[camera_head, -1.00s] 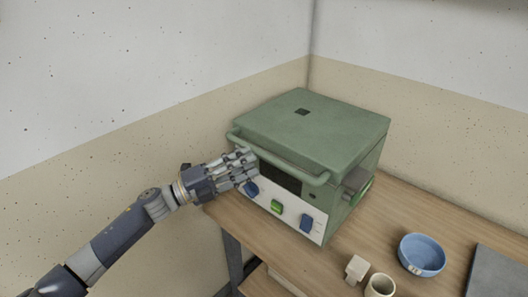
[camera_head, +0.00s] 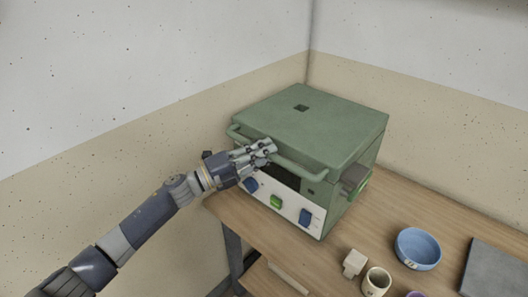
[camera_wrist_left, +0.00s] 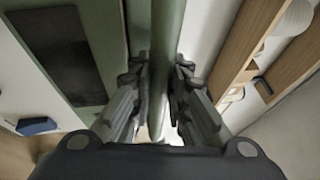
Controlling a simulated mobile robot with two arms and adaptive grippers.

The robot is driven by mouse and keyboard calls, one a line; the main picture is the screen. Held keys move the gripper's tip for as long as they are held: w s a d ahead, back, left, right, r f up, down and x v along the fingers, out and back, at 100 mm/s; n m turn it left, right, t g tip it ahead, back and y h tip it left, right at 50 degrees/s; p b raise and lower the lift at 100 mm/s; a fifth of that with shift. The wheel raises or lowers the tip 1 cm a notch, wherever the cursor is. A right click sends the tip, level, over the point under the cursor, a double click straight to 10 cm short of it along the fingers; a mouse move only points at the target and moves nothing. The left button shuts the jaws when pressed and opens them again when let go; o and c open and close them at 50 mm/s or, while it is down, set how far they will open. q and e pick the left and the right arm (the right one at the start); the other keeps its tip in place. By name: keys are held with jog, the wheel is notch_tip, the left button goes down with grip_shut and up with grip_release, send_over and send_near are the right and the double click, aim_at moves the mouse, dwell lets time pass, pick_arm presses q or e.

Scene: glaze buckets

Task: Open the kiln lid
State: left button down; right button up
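The green box kiln stands on the wooden table, its flat lid (camera_head: 310,118) level and down in the head view. A round green handle bar (camera_head: 300,168) runs along the lid's front edge. My left gripper (camera_head: 263,150) is at the left-middle part of this bar. In the left wrist view the bar (camera_wrist_left: 165,40) runs between the two fingers (camera_wrist_left: 160,95), which sit close against it on both sides, shut on it. The fingers hide part of the bar. My right gripper is in neither view.
The kiln's white front panel has blue knobs (camera_head: 304,217) and a green switch (camera_head: 276,201). A blue bowl (camera_head: 418,250), a cream cup (camera_head: 376,282), a small pale block (camera_head: 354,262) and a dark grey slab (camera_head: 496,268) are at the right. Walls stand close behind the kiln.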

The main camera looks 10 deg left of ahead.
pick_arm(q)
jog(key=shift+w+r+p, duration=0.1)
jog(key=shift+r+p, duration=0.5)
jog(key=shift+r, duration=0.35)
jog(key=w+d+r+p, duration=0.2)
jog(key=w+r+p, duration=0.1)
jog(key=r, duration=0.7)
jog(key=w+d+r+p, duration=0.3)
jog(key=r+p, duration=0.3)
jog(key=r, duration=0.4)
jog(key=shift+w+r, duration=0.35)
jog(key=shift+w, duration=0.15)
